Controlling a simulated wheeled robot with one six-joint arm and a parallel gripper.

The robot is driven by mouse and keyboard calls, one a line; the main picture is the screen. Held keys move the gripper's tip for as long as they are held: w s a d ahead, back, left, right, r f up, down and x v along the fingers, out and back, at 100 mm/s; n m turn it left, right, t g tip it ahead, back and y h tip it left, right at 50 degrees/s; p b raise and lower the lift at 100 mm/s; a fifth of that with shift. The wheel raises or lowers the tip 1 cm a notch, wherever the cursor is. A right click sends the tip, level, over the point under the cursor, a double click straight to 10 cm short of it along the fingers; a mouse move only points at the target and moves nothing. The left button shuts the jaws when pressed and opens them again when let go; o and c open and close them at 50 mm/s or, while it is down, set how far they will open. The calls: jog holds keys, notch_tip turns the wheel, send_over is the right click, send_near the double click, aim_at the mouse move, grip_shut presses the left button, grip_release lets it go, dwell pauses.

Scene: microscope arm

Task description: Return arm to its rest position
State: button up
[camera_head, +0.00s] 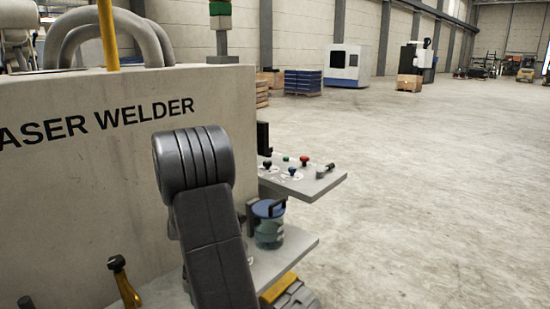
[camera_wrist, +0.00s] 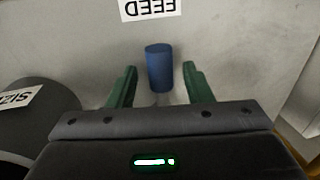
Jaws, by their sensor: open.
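My arm (camera_head: 205,210) rises in front of the welder in the head view, its dark grey links bent at a thick ribbed joint. My gripper is hidden in that view. In the wrist view my gripper (camera_wrist: 160,67) is open, with green fingers spread apart. A blue cylinder (camera_wrist: 159,72) on a pale surface shows between the fingertips, with a gap on each side. I cannot tell how far beyond the fingers it is. Nothing is held.
The laser welder (camera_head: 90,190) fills the left. A control shelf (camera_head: 322,187) with coloured knobs juts out, above a blue-lidded jar (camera_head: 269,230). Open floor (camera_head: 430,190) extends right.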

notch_tip(320, 180, up, 14)
jog(key=w+d+p, duration=0.1)
jog(key=w+d, duration=0.1)
jog(key=f, duration=0.4)
jog(key=s+a+f, duration=0.1)
jog(key=f, duration=0.4)
jog(key=s+a+f+b, duration=0.1)
jog(key=f, duration=0.4)
jog(key=shift+s+a+m, duration=0.4)
jog(key=shift+s+m, duration=0.1)
jog(key=shift+m, duration=0.5)
jog(key=shift+r, duration=0.1)
